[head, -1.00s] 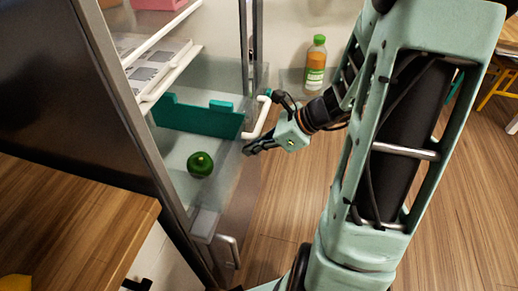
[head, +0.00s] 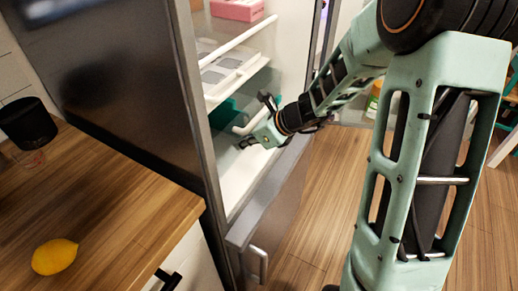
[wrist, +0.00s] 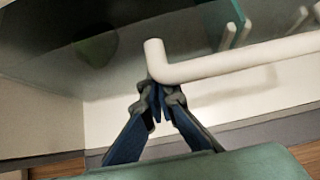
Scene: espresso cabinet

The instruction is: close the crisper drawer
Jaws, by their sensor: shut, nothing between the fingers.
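The crisper drawer, with a teal panel (head: 222,114) and a white bar handle (head: 246,124), sits low inside the open fridge in the head view, partly hidden by my arm. My gripper (head: 243,144) is shut and empty at the fridge opening, by the handle. In the wrist view my gripper's fingertips (wrist: 157,90) meet just under the bent end of the handle (wrist: 225,66); I cannot tell whether they touch it. A dark green round vegetable (wrist: 97,47) shows dimly through the drawer's clear wall.
White shelves (head: 230,75) and a pink box (head: 237,10) are above the drawer. A wooden counter (head: 110,210) with a lemon (head: 55,257) is at left. A bottle (head: 374,100) is partly behind my arm.

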